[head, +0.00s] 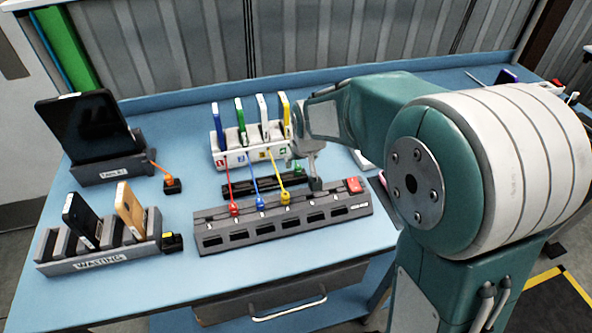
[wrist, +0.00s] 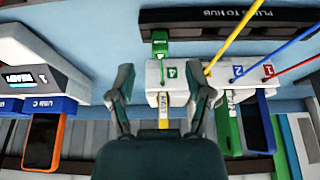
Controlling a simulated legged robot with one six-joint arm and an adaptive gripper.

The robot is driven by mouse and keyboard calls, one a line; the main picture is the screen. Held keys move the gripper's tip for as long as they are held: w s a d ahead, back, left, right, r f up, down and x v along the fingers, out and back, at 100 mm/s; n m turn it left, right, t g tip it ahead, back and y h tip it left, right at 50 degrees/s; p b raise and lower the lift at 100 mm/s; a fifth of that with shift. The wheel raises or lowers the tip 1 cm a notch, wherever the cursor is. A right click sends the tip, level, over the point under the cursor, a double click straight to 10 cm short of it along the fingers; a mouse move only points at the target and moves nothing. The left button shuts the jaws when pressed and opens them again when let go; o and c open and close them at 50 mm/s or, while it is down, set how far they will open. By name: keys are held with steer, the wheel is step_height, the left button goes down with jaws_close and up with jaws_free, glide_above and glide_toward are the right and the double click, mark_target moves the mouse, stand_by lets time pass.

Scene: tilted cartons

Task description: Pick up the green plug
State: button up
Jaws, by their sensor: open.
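My gripper (wrist: 160,80) is open, with one finger on each side of the holder's 4 section, and nothing is held between the fingers. In the head view my gripper (head: 312,168) hangs by the right end of the white holder (head: 236,158). I cannot tell whether the fingers touch the holder.
Several phones stand in the white holder. Red, blue and yellow cables run to plugs in the grey hub (head: 215,238). A black strip (head: 250,187) lies between holder and hub. A tablet stand (head: 105,170) and phone rack (head: 100,255) stand left.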

mark_target(298, 167)
steer(key=x, duration=0.4)
steer(key=shift+w+d+f, duration=0.1)
steer(key=shift+w+f, duration=0.1)
steer(key=shift+f, duration=0.05)
steer(key=shift+w+f, duration=0.1)
steer(key=shift+f, duration=0.05)
steer(key=shift+a, duration=0.25)
steer(key=c, duration=0.8)
steer(key=shift+d, duration=0.1)
jaws_close()
